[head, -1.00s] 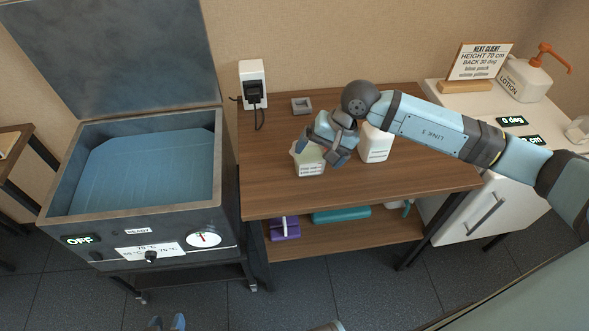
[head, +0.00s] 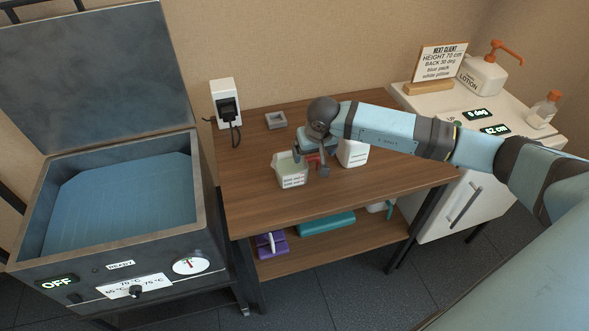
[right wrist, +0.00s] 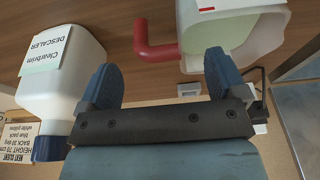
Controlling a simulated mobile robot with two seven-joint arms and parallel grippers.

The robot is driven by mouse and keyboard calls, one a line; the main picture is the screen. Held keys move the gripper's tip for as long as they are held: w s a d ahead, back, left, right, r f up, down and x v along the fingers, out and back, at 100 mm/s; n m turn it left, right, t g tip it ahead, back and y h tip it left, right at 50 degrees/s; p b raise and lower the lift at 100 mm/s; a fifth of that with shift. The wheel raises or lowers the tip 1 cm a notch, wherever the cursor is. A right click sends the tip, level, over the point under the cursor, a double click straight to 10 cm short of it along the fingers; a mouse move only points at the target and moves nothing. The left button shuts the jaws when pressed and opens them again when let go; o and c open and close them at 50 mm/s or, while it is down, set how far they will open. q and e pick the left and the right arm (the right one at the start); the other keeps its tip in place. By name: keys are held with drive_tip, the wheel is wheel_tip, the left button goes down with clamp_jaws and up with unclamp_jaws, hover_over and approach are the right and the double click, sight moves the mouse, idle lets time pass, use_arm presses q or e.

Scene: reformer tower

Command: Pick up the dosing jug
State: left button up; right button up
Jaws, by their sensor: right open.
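The dosing jug (head: 292,172) is a small, pale, open-topped container with a label, upright on the wooden table. In the right wrist view the jug (right wrist: 240,32) is at the top right, its red handle (right wrist: 152,42) sticking out to the left. My right gripper (head: 310,163) is open, just right of the jug at its handle side. In the right wrist view its blue fingers (right wrist: 163,82) are spread, with the handle beyond and between their tips; I see no contact. My left gripper is not in view.
A white descaler bottle (head: 353,153) stands close right of the gripper; it also shows in the right wrist view (right wrist: 62,85). A small grey tray (head: 276,120) lies at the back. An open water tank (head: 203,215) stands left. The table front (head: 330,200) is clear.

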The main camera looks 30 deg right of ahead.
sight(297, 168)
drive_tip(key=x, duration=0.5)
drive_tip(key=shift+s+f, duration=0.1)
drive_tip(key=shift+f, duration=0.05)
drive_tip(key=shift+c, duration=0.4)
drive_tip(key=c, duration=1.1)
